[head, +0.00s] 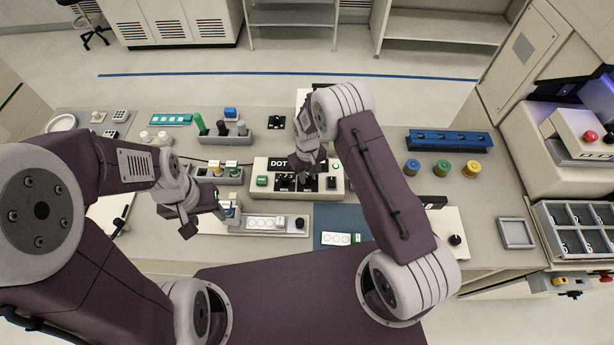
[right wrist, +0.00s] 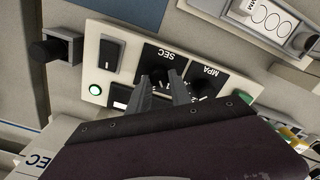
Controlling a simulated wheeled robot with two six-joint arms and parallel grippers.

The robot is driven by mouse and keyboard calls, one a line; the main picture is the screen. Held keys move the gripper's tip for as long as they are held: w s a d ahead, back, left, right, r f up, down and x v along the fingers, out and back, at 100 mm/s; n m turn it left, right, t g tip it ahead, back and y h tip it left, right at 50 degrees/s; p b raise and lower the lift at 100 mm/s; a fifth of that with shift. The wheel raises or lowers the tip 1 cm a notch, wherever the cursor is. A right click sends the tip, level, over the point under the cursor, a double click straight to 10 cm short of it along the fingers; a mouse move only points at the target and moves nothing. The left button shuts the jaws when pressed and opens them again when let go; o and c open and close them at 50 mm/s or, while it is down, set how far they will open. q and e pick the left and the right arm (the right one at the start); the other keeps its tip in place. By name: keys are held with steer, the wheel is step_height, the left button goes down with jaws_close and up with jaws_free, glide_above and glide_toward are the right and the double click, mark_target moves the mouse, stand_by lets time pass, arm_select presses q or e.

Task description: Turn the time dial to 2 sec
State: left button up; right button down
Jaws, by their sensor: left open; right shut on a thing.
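The control box (head: 340,190) labelled DOT stands in the middle of the bench. In the right wrist view its panel (right wrist: 128,45) shows a black time dial (right wrist: 159,76) on a plate marked SEC, and a second black dial (right wrist: 205,86) on a plate marked MPA. My right gripper (right wrist: 163,80) is shut on the SEC dial, reaching down from above; in the head view it (head: 304,172) covers part of the box. The dial's pointer and scale marks are too hidden to read. My left gripper (head: 204,222) is open and empty, left of the box above the bench.
On the panel are a black rocker switch (right wrist: 110,53) and a lit green button (right wrist: 95,90). A grey tray with white round pieces (head: 268,223) lies in front of the box. A blue mat (head: 338,222) is beside it. Blue, green and yellow spools (head: 443,168) stand to the right.

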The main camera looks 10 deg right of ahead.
mark_target(308, 178)
steer(key=m+b, duration=0.1)
steer(key=m, duration=0.2)
steer(key=shift+f+m+b, duration=0.1)
steer(key=shift+m+b, duration=0.2)
steer(key=shift+b, duration=0.05)
steer(key=shift+d+m+b, duration=0.1)
steer(key=shift+m+b, duration=0.55)
steer(key=shift+m, duration=1.25)
steer(key=c, duration=1.2)
jaws_free()
steer(key=shift+s, duration=0.1)
steer(key=shift+r, duration=0.2)
step_height(308, 178, up, 9)
steer(key=shift+b, duration=1.15)
